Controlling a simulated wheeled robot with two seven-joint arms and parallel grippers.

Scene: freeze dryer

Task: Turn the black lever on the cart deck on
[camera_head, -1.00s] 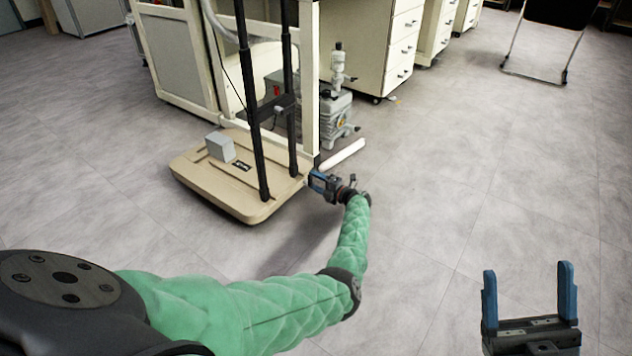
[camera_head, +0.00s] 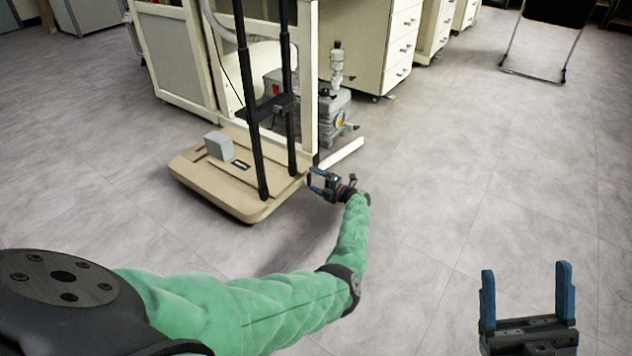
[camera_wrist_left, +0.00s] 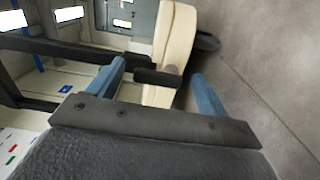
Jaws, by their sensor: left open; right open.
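The beige cart deck (camera_head: 205,190) with two black posts stands left of centre in the head view. My left gripper (camera_head: 311,180) is open at the deck's right edge, fingers towards the deck. In the left wrist view, the short black lever (camera_wrist_left: 158,77) sticks out from the beige deck edge (camera_wrist_left: 176,40). It lies between the two blue fingers of the left gripper (camera_wrist_left: 160,80), which are apart; I cannot tell whether either touches it. I cannot make out the lever in the head view. My right gripper (camera_head: 525,270) is open and empty above the floor at lower right.
A grey box (camera_head: 219,146) sits on the deck. Behind the cart stand a cream frame (camera_head: 308,80), a grey pump (camera_head: 336,110) and drawer cabinets (camera_head: 402,45). A folding chair (camera_head: 545,40) is at upper right. The floor on the right is clear.

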